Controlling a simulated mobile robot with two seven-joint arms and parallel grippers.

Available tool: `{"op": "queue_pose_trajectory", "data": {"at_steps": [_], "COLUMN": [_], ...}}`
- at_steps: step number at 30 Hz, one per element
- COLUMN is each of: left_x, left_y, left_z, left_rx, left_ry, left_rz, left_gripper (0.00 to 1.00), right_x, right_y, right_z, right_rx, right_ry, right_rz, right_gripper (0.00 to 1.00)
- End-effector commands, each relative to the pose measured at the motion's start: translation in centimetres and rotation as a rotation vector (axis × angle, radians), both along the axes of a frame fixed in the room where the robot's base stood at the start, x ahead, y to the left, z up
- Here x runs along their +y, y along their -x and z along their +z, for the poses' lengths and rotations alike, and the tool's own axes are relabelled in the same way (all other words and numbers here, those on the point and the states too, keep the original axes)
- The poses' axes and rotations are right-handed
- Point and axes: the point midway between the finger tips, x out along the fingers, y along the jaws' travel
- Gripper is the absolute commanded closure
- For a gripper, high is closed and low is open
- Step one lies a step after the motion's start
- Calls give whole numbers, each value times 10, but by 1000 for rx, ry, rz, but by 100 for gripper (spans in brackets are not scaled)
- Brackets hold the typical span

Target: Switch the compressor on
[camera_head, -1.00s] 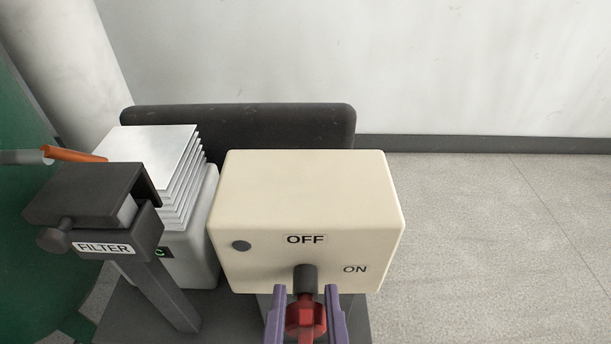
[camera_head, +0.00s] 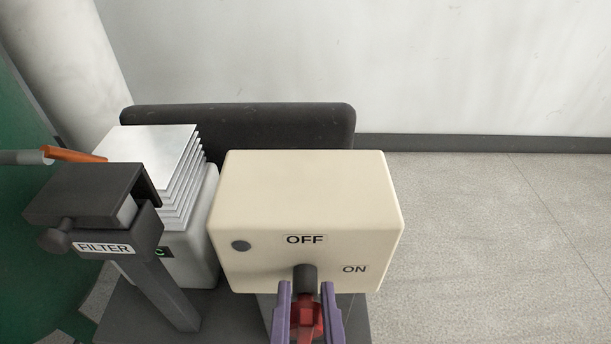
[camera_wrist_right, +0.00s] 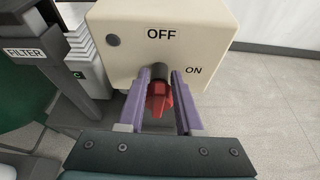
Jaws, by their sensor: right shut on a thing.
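The compressor's cream switch box (camera_head: 305,195) stands at the middle of the head view, with an OFF label above its knob and an ON label to the knob's right. The red knob (camera_head: 308,318) sits on a dark shaft on the box's front. My right gripper (camera_head: 306,290) has its purple fingers on both sides of the red knob, shut on it. In the right wrist view, the red knob (camera_wrist_right: 160,98) shows between the two fingers, below the box (camera_wrist_right: 200,25). My left gripper is not in view.
To the left stand a dark FILTER unit (camera_head: 95,200) and a finned grey block (camera_head: 195,255) with a small green indicator. A green tank shows at the far left edge, with an orange bar (camera_head: 72,154). The floor at right is clear.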

Motion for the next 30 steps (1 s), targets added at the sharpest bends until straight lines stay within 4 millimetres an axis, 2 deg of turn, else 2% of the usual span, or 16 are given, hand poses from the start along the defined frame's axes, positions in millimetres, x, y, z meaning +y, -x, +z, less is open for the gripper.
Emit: {"op": "queue_pose_trajectory", "data": {"at_steps": [1, 8, 14, 23, 30], "left_x": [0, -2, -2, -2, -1], "left_y": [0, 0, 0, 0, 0], "left_z": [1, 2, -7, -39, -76], "left_rx": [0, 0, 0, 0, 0], "left_ry": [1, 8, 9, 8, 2], "left_rz": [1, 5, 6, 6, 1], "left_gripper": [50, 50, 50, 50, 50], "right_x": [-2, -6, -11, -16, -19], "right_y": [3, 4, 4, 4, 4], "right_z": [-6, -8, -13, -21, -28], "right_rx": [15, 16, 16, 19, 21], "right_ry": [-14, -162, -345, -632, -861], "right_rz": [1, 3, 2, 3, 2], "right_gripper": [100, 100, 100, 100, 100]}}
